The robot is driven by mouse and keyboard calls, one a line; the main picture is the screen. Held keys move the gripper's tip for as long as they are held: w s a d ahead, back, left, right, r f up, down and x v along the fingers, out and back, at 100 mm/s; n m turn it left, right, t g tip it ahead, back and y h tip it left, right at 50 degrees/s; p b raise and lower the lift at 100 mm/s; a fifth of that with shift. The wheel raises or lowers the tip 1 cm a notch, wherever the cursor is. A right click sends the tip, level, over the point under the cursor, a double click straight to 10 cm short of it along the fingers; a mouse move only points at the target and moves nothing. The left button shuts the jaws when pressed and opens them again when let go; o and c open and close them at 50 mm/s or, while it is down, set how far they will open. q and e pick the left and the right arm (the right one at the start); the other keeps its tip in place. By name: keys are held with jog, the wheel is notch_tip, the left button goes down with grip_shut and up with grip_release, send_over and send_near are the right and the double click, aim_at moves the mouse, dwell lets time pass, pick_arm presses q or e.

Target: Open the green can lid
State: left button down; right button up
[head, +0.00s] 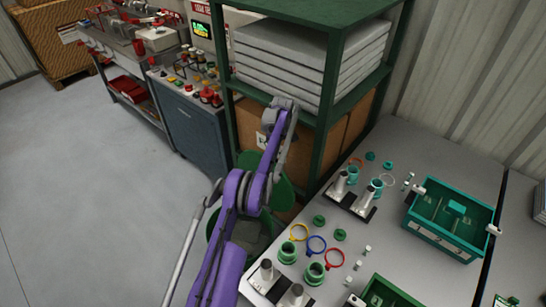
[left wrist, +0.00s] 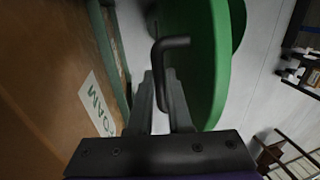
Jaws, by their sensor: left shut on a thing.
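The green can (head: 212,222) stands on the floor at the left side of the bench, and my purple left arm crosses in front of it. Its grey interior shows. The green lid (head: 284,198) is tilted up at the can's far side, partly hidden by my arm. In the left wrist view the lid (left wrist: 208,75) is a large green disc with a dark bent handle (left wrist: 168,62). My left gripper (left wrist: 163,85) is shut on this handle. In the head view the left gripper (head: 277,178) reaches down to the lid. My right gripper is not in view.
A green shelf rack (head: 327,95) with grey slabs and cardboard boxes (head: 355,122) stands close behind the can. The grey bench (head: 420,160) on the right holds rings, green parts and a green tray (head: 438,243). The floor (head: 90,200) at left is clear.

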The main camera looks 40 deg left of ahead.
pick_arm(q)
jog(key=c, duration=0.8)
grip_release()
jog(key=shift+a, duration=0.1)
jog(key=shift+c, duration=0.2)
jog(key=p+v, duration=0.2)
jog(key=v, duration=0.8)
jog(key=shift+r, duration=0.35)
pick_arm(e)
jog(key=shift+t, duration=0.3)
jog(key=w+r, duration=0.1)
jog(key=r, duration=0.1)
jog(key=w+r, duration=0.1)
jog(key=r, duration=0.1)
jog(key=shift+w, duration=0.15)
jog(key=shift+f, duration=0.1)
pick_arm(q)
jog(key=shift+w, duration=0.1)
